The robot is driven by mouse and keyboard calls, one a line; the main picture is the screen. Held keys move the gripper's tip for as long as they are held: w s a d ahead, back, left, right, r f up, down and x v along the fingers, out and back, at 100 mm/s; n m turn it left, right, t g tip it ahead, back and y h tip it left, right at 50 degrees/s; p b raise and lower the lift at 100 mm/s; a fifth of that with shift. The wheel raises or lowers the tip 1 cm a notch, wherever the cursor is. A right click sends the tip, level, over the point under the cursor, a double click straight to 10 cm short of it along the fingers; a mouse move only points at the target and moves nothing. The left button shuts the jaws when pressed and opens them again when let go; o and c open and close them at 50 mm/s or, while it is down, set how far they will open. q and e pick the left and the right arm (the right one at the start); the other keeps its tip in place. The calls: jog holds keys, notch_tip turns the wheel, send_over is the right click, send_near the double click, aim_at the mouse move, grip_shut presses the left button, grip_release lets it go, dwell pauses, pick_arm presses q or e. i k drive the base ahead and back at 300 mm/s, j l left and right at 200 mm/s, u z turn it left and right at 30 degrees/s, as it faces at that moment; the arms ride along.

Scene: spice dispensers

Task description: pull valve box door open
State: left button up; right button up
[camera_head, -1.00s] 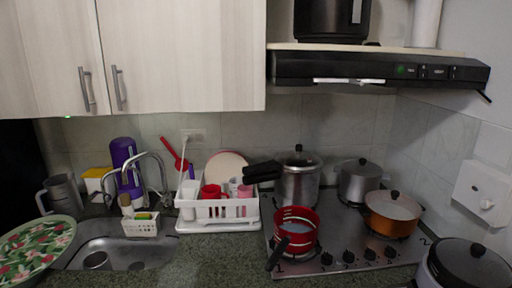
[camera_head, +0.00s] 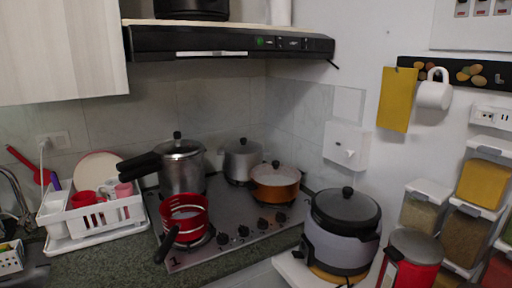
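The valve box (camera_head: 345,146) is a small white box on the right-hand wall, above and right of the stove. A small pale knob or handle shows at the lower right of its front. Its door looks shut, though the edges of the door are too faint to make out. Neither of my grippers is in view, and nothing touches the box.
A stove (camera_head: 228,222) with several pots stands below left of the box. A rice cooker (camera_head: 342,232) stands below it on a white surface. Several spice dispensers (camera_head: 464,235) and a hanging mug (camera_head: 434,90) are to the right.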

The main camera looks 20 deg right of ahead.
aim_at(342, 146)
jog(key=k+z, duration=0.1)
jog(key=z, duration=1.2)
